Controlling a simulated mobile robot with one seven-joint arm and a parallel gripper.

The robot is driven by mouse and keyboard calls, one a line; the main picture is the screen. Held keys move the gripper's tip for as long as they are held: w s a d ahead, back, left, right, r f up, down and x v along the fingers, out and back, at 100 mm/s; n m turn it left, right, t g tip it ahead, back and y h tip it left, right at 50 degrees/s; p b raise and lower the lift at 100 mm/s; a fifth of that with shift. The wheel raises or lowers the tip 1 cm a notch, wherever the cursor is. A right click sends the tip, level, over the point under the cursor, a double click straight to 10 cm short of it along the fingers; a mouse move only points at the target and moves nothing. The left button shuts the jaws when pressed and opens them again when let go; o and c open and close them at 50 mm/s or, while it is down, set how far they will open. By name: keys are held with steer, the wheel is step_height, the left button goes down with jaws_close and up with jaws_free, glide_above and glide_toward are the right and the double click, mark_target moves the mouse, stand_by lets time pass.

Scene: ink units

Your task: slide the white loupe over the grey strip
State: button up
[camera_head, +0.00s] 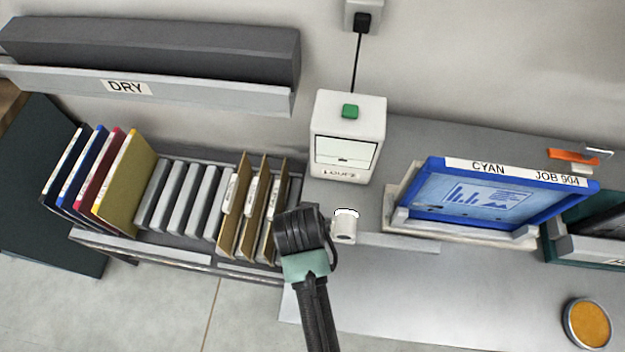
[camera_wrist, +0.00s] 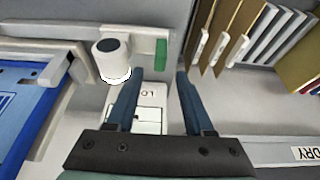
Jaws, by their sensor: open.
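The white loupe (camera_head: 344,228) is a short cylinder on the grey counter, just right of my gripper (camera_head: 302,232). In the wrist view the loupe (camera_wrist: 112,62) has a dark round end and a bright rim, left of my fingers. The light grey strip (camera_head: 405,243) runs right from the loupe along the counter. In the wrist view the strip (camera_wrist: 70,46) passes behind the loupe's dark end, with a green patch (camera_wrist: 160,55) near its right end. I cannot tell whether the loupe overlaps the strip. My gripper (camera_wrist: 160,74) is open and empty, its fingers apart from the loupe.
A white box (camera_head: 348,140) with a green button stands behind the loupe. A blue-framed screen (camera_head: 437,200) leans to the right. Brown boards (camera_head: 233,205) stand in a rack to the left. An orange-filled tin (camera_head: 587,323) is at lower right; the front counter is clear.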

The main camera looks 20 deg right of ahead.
mark_target(333, 226)
steer(key=x, duration=0.6)
steer(key=shift+w+d+f+p, duration=0.1)
steer(key=shift+w+f+p, duration=0.05)
steer(key=shift+p, duration=0.15)
jaws_close()
stand_by(1.2)
